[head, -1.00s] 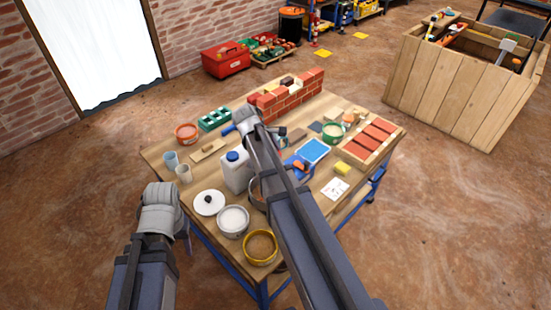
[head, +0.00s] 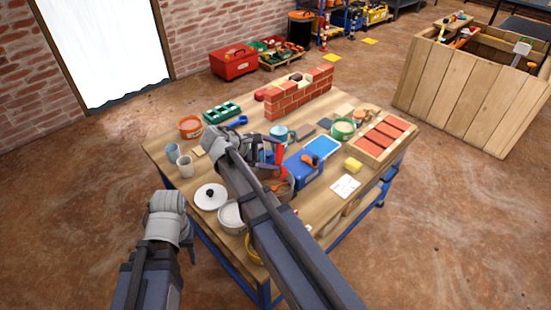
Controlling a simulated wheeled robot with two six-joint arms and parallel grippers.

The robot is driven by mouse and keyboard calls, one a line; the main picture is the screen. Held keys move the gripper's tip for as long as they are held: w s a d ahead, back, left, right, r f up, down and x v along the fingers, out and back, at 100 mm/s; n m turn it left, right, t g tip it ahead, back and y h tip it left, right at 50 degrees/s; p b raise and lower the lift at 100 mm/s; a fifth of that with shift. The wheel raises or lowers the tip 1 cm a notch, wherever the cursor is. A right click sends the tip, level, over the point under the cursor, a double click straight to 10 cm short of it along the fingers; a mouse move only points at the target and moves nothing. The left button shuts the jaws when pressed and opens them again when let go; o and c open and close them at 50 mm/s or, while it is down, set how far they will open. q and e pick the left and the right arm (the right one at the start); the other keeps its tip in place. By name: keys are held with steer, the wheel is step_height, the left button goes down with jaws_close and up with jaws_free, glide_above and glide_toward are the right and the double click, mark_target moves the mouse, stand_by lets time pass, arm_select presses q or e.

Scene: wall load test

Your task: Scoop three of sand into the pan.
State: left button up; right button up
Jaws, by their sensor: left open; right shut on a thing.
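My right arm reaches across the table, with its wrist over the middle. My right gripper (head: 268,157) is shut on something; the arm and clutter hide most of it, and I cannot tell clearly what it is. A red upright piece (head: 279,154) shows beside the fingers. A round brown-rimmed vessel (head: 284,188) sits just below them, partly hidden; I cannot tell whether it is the pan. A yellow-rimmed tub (head: 250,252) at the near edge is mostly covered by my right arm, its contents hidden. My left gripper (head: 190,246) is open, off the table's near left edge, its fingers barely visible.
On the table (head: 163,147) are a white lid (head: 210,197), a white tub (head: 230,215), cups (head: 185,166), a blue box (head: 304,170), a blue tray (head: 322,147) and a brick wall (head: 300,93). A wooden crate (head: 450,98) stands at the right.

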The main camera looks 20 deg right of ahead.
steer(key=shift+a+h+b, duration=0.3)
steer(key=shift+h+b, duration=0.3)
steer(key=shift+b, duration=0.2)
stand_by(0.9)
step_height(320, 180, up, 4)
steer(key=p, duration=0.4)
steer(key=shift+s, duration=0.1)
stand_by(0.3)
